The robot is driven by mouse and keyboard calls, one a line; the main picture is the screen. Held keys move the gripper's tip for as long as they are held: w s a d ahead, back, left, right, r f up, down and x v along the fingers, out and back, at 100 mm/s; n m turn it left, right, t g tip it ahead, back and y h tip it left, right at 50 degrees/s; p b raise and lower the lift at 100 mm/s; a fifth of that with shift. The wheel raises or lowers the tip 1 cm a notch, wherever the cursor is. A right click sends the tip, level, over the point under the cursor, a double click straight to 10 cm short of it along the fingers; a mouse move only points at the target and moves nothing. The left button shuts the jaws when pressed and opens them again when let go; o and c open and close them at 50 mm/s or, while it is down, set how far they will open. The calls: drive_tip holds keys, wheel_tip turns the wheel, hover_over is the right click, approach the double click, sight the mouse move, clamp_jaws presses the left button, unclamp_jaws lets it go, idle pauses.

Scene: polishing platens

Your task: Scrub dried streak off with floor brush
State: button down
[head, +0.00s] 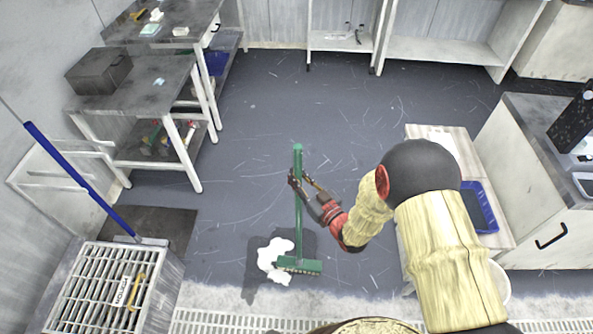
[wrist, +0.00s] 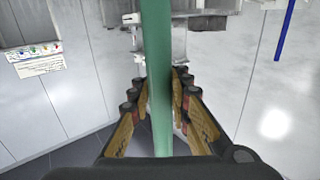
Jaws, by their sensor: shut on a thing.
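The floor brush (head: 298,222) has a green handle and a wide green head (head: 299,264) with bristles facing down at the floor. My gripper (head: 300,181) is shut on the upper handle, which stands nearly upright. In the wrist view the green handle (wrist: 157,70) passes between the fingers of my gripper (wrist: 160,85). A white irregular patch (head: 271,252), which looks like the dried streak, lies on the dark floor. The brush head is at its lower right side and seems to overlap its edge. I cannot tell how firmly the bristles touch the floor.
A slatted grey bin (head: 60,300) and a blue pole (head: 75,175) stand at the left. Benches (head: 150,75) line the left wall. A cabinet (head: 545,215) and a blue tray (head: 480,206) are at the right. A drain grate (head: 225,322) runs along the front. The middle floor is clear.

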sight(295, 169)
drive_tip(key=shift+r, duration=0.1)
drive_tip(key=s, duration=0.3)
drive_tip(key=shift+s, duration=0.15)
idle(0.4)
drive_tip(key=shift+r+p, duration=2.5)
drive_tip(key=shift+r, duration=1.1)
drive_tip(key=shift+a, duration=0.1)
